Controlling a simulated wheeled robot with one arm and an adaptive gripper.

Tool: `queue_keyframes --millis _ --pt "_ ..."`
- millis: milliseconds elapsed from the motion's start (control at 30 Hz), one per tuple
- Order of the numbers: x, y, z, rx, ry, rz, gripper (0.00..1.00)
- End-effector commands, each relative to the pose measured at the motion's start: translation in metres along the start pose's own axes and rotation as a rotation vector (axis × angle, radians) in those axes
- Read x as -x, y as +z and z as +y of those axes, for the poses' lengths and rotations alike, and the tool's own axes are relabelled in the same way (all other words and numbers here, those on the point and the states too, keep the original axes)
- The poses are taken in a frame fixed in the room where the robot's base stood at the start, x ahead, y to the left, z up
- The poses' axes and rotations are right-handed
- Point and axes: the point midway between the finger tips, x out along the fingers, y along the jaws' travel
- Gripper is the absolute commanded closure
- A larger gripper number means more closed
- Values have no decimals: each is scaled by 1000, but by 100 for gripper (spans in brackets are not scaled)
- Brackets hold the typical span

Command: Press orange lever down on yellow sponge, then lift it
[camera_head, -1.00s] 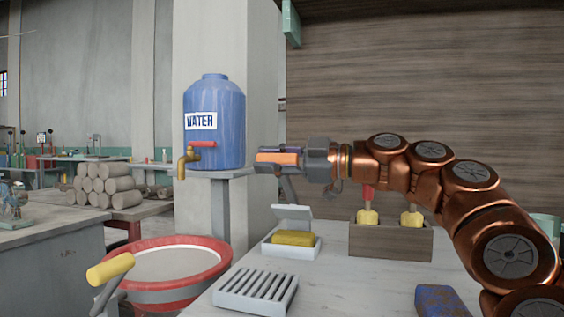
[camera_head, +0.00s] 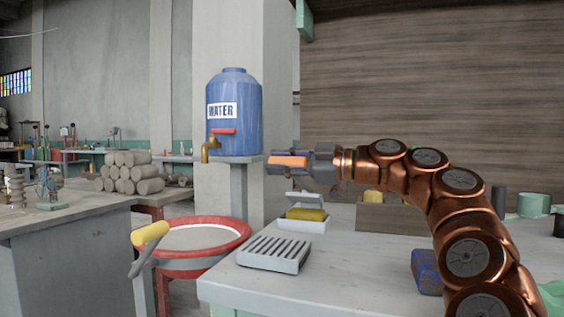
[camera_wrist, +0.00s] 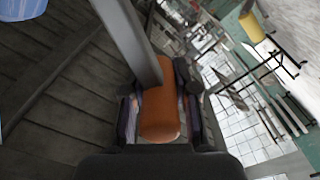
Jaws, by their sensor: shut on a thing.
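My gripper (camera_head: 284,160) is raised over the back of the workbench, left of my copper arm. It is shut on the orange lever (camera_head: 291,161), which shows at its tip. In the wrist view the orange grip (camera_wrist: 160,117) lies between the two fingers, and a grey bar (camera_wrist: 130,35) runs up from it out of the picture. The yellow sponge (camera_head: 306,214) sits in a white open dish (camera_head: 303,227) on the bench, below the gripper in the head view and apart from it.
A grey slotted rack (camera_head: 274,254) stands in front of the dish. A wooden box (camera_head: 385,218) is to the right, partly behind my arm. A blue block (camera_head: 427,271) lies near the front. A red-rimmed basin (camera_head: 192,250) and a blue water tank (camera_head: 234,113) are to the left.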

Motion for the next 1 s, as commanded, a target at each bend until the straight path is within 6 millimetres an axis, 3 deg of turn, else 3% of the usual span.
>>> queue_keyframes --millis 300,333,567,1000 --pt "-1 0 -1 -1 -3 -2 100" --pt "-1 1 -1 -1 -2 -2 71" --pt "0 0 0 0 -1 -1 47" --pt "4 0 0 0 0 0 46"
